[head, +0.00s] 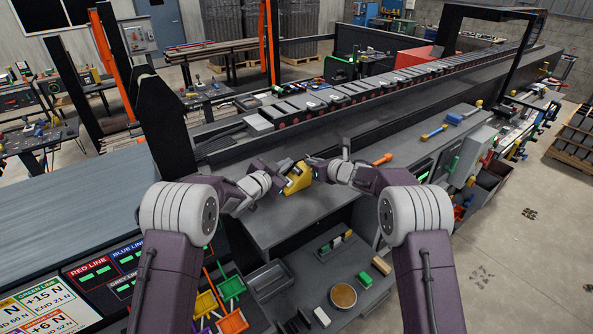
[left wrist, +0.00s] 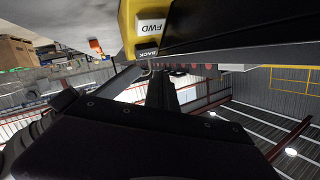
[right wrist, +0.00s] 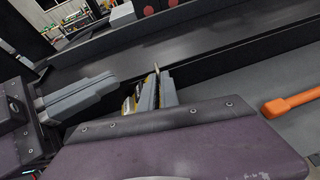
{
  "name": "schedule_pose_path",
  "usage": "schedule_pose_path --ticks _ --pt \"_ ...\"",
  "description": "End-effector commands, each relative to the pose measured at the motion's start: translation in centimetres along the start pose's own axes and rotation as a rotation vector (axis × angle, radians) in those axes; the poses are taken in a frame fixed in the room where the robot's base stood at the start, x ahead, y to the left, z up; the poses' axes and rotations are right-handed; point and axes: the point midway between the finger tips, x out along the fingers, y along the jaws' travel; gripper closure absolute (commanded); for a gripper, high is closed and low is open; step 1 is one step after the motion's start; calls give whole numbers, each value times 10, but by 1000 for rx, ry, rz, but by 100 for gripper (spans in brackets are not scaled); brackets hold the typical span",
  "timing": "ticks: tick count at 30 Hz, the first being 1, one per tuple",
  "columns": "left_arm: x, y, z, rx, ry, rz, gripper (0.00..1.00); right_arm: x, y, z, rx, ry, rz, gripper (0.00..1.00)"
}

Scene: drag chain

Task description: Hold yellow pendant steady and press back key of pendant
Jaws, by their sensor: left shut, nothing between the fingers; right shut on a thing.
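The yellow pendant (head: 298,178) is held above the grey worktop in the head view, between my two grippers. In the left wrist view the pendant (left wrist: 127,20) shows a white FWD key (left wrist: 152,27) and a black BACK key (left wrist: 149,52). My left gripper (head: 279,183) is shut and empty, close beside the pendant. In the left wrist view its dark finger end lies near the BACK key; I cannot tell whether they touch. My right gripper (head: 313,164) is shut on the pendant. Yellow slivers of the pendant (right wrist: 128,104) show beside its fingers in the right wrist view.
The grey worktop (head: 270,222) under the grippers is mostly clear. An orange-handled tool (head: 382,159) lies right of my right gripper. A conveyor (head: 350,98) runs behind. A lower shelf with coloured bins (head: 231,287) and small parts is in front.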

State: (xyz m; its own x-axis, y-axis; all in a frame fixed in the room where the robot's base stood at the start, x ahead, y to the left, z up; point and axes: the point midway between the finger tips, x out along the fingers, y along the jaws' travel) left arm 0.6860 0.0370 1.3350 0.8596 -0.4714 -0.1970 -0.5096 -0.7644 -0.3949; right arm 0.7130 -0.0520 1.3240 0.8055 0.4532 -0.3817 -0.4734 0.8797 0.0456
Motion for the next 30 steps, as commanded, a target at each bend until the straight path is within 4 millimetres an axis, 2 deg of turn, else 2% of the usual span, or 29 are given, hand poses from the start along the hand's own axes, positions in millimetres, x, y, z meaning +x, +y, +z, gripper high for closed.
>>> schedule_pose_path --ticks 7,30 --pt "12 9 9 0 1 0 100 0 0 -1 1 2 0 100" --pt "13 10 9 0 0 0 100 0 0 -1 1 2 0 100"
